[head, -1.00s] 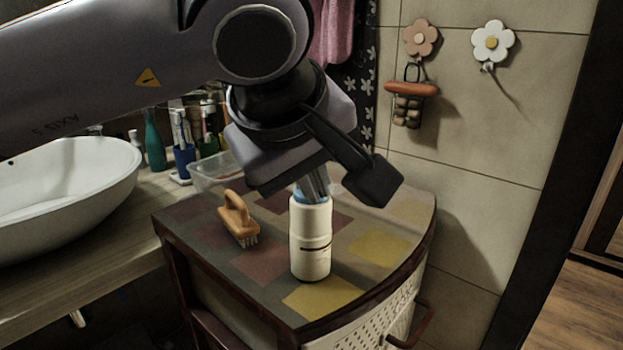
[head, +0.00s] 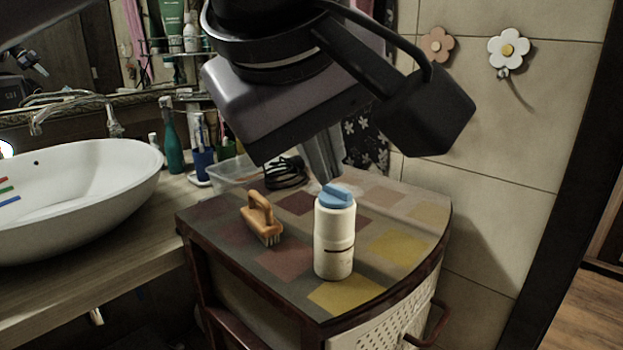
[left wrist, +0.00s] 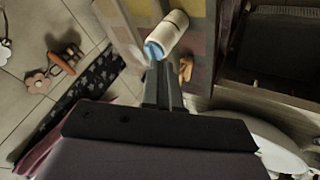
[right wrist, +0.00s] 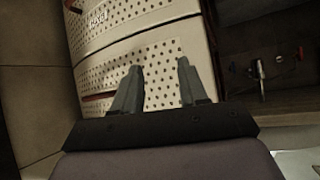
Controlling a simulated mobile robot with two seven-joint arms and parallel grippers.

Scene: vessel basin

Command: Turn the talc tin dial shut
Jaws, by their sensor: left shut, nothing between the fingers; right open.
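The talc tin (head: 334,240) is a cream cylinder standing upright on the patchwork-topped cabinet. Its blue dial (head: 336,196) is on top, with a raised grip bar across it. The tin (left wrist: 172,30) and dial (left wrist: 152,50) also show in the left wrist view. My left gripper (head: 326,176) is shut and empty, just above the dial and apart from it; its fingers point at the dial in the left wrist view (left wrist: 158,66). My right gripper (right wrist: 159,66) is open and empty, facing the cabinet's perforated pale front; it is out of the head view.
A wooden brush (head: 262,220) lies on the cabinet top (head: 415,240) left of the tin. A clear tray (head: 232,172) and a dark coiled item (head: 287,174) are behind it. The white basin (head: 80,190) stands on the counter at left. Flower hooks (head: 508,48) are on the wall.

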